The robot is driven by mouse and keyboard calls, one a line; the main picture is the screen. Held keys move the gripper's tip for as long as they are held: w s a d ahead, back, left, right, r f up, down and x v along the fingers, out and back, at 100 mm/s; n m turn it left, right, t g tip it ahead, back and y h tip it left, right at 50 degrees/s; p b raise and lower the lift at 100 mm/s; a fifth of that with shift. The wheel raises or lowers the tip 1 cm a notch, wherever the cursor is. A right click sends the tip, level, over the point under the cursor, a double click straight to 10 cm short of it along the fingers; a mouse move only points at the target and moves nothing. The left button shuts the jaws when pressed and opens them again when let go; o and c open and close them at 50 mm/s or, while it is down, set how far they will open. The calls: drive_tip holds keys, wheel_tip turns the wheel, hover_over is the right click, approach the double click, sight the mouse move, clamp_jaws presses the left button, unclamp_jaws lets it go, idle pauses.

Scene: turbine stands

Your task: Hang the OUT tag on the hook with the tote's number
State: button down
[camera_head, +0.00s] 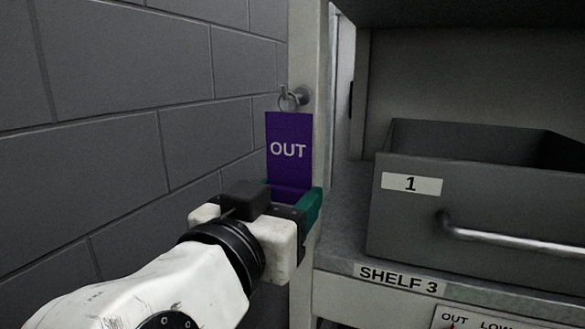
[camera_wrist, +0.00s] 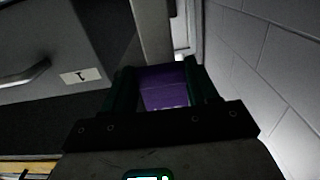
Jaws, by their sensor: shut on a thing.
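The purple OUT tag (camera_head: 288,150) is upright in front of the pale shelf post in the head view. A ring at its top meets a round metal hook (camera_head: 300,96) on the post; I cannot tell whether the ring is over the hook or only in front of it. My gripper (camera_head: 292,192) is shut on the tag's lower end. The tag also shows between the fingers in the wrist view (camera_wrist: 163,88). The grey tote (camera_head: 480,212) with a label reading 1 (camera_head: 411,184) stands on the shelf to the right. No number shows by the hook.
The shelf edge carries a label reading SHELF 3 (camera_head: 398,279). A sign beginning OUT LOW (camera_head: 480,318) is cut off below it. The tote's metal handle (camera_head: 510,236) sticks out. A grey block wall (camera_head: 130,120) runs close on the left.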

drive_tip(key=shift+s, duration=0.1)
drive_tip(key=shift+b+v, duration=0.4)
drive_tip(key=shift+v, duration=0.8)
